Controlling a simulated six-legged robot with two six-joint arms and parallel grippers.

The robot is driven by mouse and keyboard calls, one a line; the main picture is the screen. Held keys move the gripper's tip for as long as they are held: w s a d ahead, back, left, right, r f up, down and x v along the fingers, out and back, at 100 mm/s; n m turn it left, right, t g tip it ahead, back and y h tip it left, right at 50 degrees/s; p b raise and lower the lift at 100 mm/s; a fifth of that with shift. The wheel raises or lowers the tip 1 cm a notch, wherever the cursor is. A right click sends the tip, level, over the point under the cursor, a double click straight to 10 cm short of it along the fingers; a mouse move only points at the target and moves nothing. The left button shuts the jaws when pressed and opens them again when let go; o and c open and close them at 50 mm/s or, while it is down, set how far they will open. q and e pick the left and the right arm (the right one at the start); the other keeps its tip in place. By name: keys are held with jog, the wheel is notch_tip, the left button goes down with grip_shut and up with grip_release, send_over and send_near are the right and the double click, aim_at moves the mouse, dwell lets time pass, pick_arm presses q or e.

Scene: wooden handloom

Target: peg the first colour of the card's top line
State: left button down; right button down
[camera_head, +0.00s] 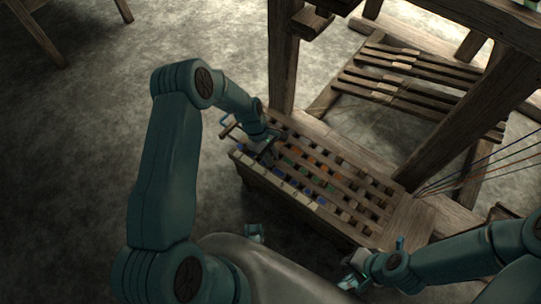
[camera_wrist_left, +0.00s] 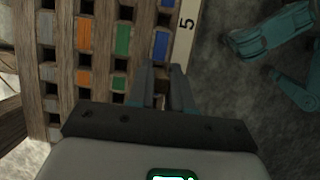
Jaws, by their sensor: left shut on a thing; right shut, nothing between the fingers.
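The slatted wooden peg board (camera_head: 345,187) lies below me in the head view, with rows of square holes and blue, green and orange pegs in some. In the left wrist view, a blue peg (camera_wrist_left: 161,46), a green peg (camera_wrist_left: 122,40) and an orange peg (camera_wrist_left: 84,34) sit in it. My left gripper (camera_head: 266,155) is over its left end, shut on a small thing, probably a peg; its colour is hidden. The left fingers (camera_wrist_left: 166,82) point at the board's edge. My right gripper (camera_head: 352,272) is shut and empty before the board. I cannot make out the card.
A pale strip marked 5 (camera_wrist_left: 186,28) runs along the board's edge. A loom post (camera_head: 283,60) rises behind my left gripper. Treadle slats (camera_head: 405,85) lie behind the board, and taut cords (camera_head: 480,165) run at the right. Bare floor (camera_head: 70,130) is clear at the left.

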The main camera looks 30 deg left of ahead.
pick_arm(q)
jog(key=shift+f+b, duration=1.3)
jog(key=shift+f, duration=0.6)
jog(key=c, duration=0.9)
grip_release()
jog(key=shift+c, duration=0.2)
jog(key=shift+r, duration=0.25)
jog(key=p+v, duration=0.5)
jog(key=v, duration=1.1)
